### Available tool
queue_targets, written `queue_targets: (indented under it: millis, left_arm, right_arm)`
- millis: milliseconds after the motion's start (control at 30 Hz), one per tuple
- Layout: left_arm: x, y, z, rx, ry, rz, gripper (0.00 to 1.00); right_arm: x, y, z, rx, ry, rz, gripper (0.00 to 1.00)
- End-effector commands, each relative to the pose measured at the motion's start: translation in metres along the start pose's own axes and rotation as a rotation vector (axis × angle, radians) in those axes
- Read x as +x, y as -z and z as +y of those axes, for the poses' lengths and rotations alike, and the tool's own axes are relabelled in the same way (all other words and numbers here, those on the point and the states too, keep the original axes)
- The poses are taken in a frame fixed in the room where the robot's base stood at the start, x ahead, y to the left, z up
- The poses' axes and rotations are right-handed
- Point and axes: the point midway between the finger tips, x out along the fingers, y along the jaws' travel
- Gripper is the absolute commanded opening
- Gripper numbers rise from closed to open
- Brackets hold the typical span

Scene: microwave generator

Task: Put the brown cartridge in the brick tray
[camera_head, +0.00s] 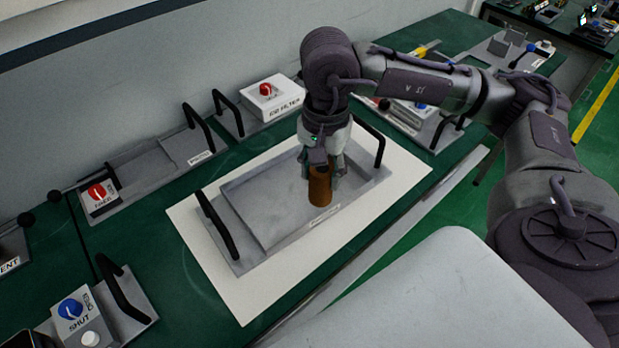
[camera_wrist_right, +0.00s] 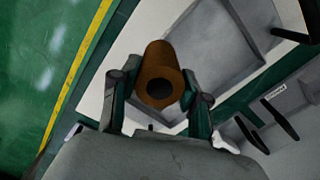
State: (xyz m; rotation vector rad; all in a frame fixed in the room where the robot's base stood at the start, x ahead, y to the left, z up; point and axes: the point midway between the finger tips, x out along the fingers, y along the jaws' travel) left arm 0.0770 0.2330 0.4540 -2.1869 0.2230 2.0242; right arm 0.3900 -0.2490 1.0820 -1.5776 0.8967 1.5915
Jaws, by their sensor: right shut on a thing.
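The brown cartridge (camera_head: 320,186) is a hollow cylinder. My right gripper (camera_head: 322,172) is shut on it and holds it over the right part of a grey tray (camera_head: 262,232) with black handles. In the right wrist view the cartridge (camera_wrist_right: 160,78) sits between the two fingers of my right gripper (camera_wrist_right: 160,98), its open end facing the camera. I cannot tell whether its lower end touches the tray floor. No brick-coloured tray shows; the grey tray lies on a white sheet. My left gripper is not in view.
The white sheet (camera_head: 225,268) lies on a green bench (camera_head: 190,300). Behind are another grey tray (camera_head: 150,165) and boxes with red knobs (camera_head: 266,90). A box with a blue knob (camera_head: 70,308) stands at front left. The left part of the grey tray is empty.

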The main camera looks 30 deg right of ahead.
Motion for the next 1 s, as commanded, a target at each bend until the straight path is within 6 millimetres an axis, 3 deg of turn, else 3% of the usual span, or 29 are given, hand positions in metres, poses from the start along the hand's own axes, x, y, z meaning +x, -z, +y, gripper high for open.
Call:
queue_targets:
  millis: [200,467,567,1000]
  left_arm:
    - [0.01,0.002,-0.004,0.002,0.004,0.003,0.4]
    - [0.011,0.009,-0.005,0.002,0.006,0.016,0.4]
    - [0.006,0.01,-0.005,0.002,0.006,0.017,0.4]
    - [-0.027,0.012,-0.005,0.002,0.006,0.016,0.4]
  right_arm:
    - [-0.013,0.026,0.018,0.446,-0.003,0.007,0.11]
    - [-0.023,0.04,0.028,0.711,-0.003,0.014,0.1]
    - [-0.019,0.041,0.018,0.73,-0.005,0.011,0.1]
    - [0.035,0.049,-0.073,0.73,-0.005,0.013,0.11]
